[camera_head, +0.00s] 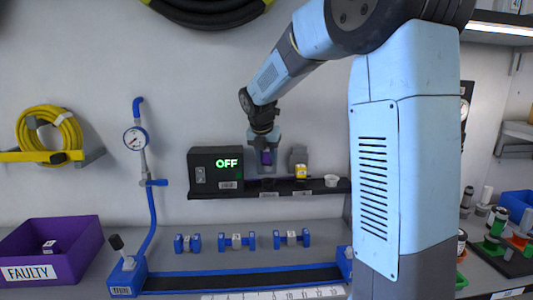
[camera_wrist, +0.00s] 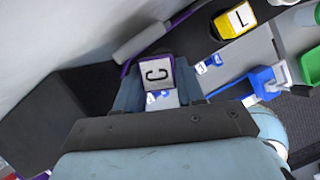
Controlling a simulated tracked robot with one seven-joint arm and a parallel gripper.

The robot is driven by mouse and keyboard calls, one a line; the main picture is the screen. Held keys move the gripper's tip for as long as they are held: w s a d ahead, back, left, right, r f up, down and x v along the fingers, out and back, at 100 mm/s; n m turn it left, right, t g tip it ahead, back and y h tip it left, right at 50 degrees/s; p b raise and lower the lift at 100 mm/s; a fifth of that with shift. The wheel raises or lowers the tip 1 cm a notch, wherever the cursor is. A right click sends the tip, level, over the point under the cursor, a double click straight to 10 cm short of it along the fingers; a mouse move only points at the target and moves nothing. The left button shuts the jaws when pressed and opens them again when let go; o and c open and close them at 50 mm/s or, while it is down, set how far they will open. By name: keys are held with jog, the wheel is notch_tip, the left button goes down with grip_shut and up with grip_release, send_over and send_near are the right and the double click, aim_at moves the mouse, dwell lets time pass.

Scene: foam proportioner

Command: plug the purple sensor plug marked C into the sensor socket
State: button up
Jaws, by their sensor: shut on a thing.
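My gripper (camera_head: 266,158) is shut on the purple plug (camera_head: 266,157), above the dark wall shelf, right of the black box. In the wrist view the plug's pale face with a black C (camera_wrist: 157,73) and purple edges shows between the fingers of my gripper (camera_wrist: 158,92). A dark round holder (camera_head: 267,183) stands on the shelf just below the gripper. The plug looks apart from it. I cannot tell for sure which part is the sensor socket; the plug's lower end is hidden.
The black box (camera_head: 215,168) with a green OFF display stands on the shelf (camera_head: 225,195). A yellow plug (camera_head: 301,173), marked L in the wrist view (camera_wrist: 235,20), and a white cup (camera_head: 331,181) are to the right. Blue clamps (camera_head: 237,241) and a purple FAULTY bin (camera_head: 75,245) are below.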

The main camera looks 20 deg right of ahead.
aim_at(267, 170)
jog(key=shift+f, duration=2.2)
jog(key=shift+f, duration=0.55)
jog(key=o, duration=0.8)
jog(key=shift+o, duration=0.2)
jog(key=v, duration=1.1)
dwell(0.3)
